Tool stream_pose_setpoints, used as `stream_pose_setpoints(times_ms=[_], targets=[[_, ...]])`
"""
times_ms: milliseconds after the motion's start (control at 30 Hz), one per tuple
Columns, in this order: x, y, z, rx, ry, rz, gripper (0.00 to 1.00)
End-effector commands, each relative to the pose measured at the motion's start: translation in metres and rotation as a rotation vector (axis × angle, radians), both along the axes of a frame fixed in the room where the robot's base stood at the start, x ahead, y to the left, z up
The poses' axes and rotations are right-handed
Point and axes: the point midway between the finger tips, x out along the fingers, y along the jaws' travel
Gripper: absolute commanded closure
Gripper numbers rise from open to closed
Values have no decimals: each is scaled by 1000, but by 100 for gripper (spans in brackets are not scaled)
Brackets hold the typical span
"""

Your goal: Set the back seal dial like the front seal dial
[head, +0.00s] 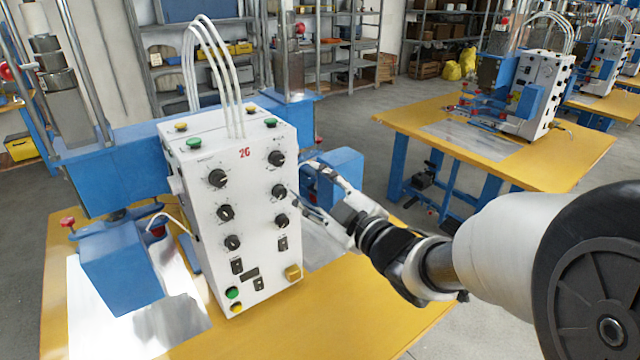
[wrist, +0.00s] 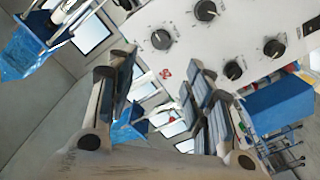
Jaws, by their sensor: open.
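A white control box (head: 245,230) stands on the yellow table with two columns of black dials on its front. Smaller dials, including the middle right dial (head: 279,191), sit below. Their labels are too small to read, so I cannot tell which are the front and back seal dials. My gripper (head: 308,188) is open and empty beside the right column. In the wrist view my gripper (wrist: 162,72) is apart from the dials, such as one dial (wrist: 161,39).
Blue machine parts (head: 337,178) stand behind and right of the box. The yellow tabletop (head: 365,315) is bare at front right. Another machine table (head: 560,165) stands farther right.

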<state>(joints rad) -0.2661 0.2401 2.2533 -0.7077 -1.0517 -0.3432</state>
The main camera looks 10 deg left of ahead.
Motion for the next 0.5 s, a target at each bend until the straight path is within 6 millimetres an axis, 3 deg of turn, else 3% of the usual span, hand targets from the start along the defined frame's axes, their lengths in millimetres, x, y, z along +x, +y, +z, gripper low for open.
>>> stream_pose_setpoints(times_ms=[267, 500], targets=[[-2, -5, 1, 61, 77, -1, 53], [-19, -28, 3, 404, 484, -2, 53]])
